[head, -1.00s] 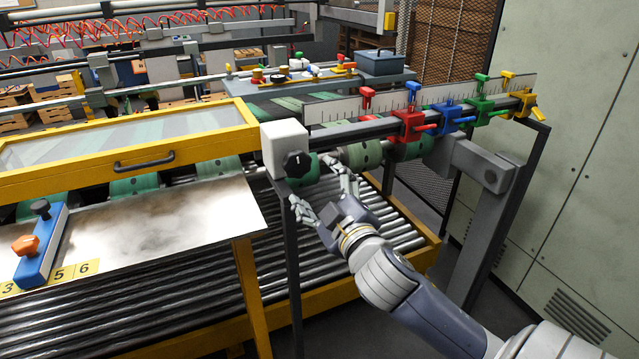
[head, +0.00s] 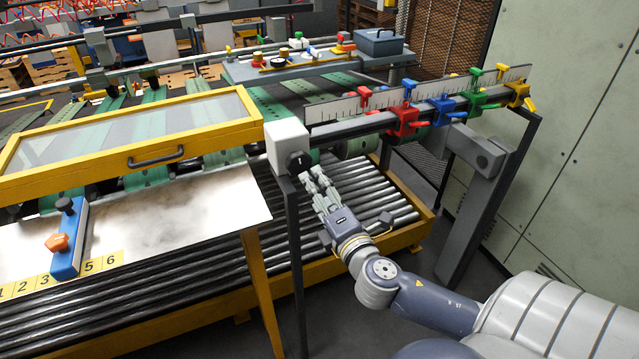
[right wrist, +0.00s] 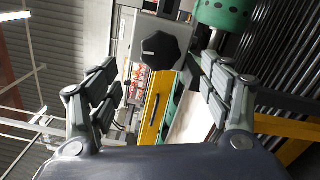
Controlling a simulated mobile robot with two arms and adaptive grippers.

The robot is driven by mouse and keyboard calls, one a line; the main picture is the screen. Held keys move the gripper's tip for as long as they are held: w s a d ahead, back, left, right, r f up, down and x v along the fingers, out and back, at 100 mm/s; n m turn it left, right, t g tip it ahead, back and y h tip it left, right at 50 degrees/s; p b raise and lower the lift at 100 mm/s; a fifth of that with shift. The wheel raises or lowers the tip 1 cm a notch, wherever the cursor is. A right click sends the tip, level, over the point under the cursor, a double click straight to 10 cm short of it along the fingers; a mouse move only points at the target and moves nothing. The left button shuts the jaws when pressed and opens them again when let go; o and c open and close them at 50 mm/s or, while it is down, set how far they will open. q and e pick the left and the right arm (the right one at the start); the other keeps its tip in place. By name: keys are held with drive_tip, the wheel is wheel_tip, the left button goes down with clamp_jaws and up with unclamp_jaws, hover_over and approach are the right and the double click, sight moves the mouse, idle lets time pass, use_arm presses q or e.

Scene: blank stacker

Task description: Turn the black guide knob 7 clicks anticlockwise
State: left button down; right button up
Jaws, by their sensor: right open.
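The black guide knob (head: 299,161) sits on the front of a light grey box (head: 287,138) at the near end of the ruled rail. In the right wrist view the knob (right wrist: 163,52) is a lobed black disc with a pale mark, lying between and beyond the fingers. My right gripper (head: 312,176) is just below and right of the knob in the head view. In the right wrist view its fingers (right wrist: 160,85) are spread wide and hold nothing; they look apart from the knob. My left gripper is in neither view.
The ruled rail (head: 370,122) carries red, blue, green and yellow clamps to the right of the box. A yellow-framed clear guard (head: 135,150) is to the left. A metal sheet (head: 225,200) and dark rollers (head: 340,200) lie below. A grey post stands under the box.

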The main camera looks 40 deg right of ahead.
sight(301, 167)
drive_tip(key=shift+a+n, duration=0.1)
drive_tip(key=shift+n, duration=0.2)
drive_tip(key=w+m+b, duration=0.3)
drive_tip(key=m, duration=0.3)
drive_tip(key=w+d+m+b, duration=0.1)
drive_tip(key=w+m+b, duration=0.2)
drive_tip(key=m, duration=0.3)
drive_tip(key=w+d+m+b, duration=0.1)
drive_tip(key=w+m+b, duration=0.2)
drive_tip(key=m, duration=0.4)
drive_tip(key=shift+b, duration=0.65)
drive_tip(key=shift+x, duration=0.8)
drive_tip(key=shift+s, duration=0.1)
drive_tip(key=c, duration=1.1)
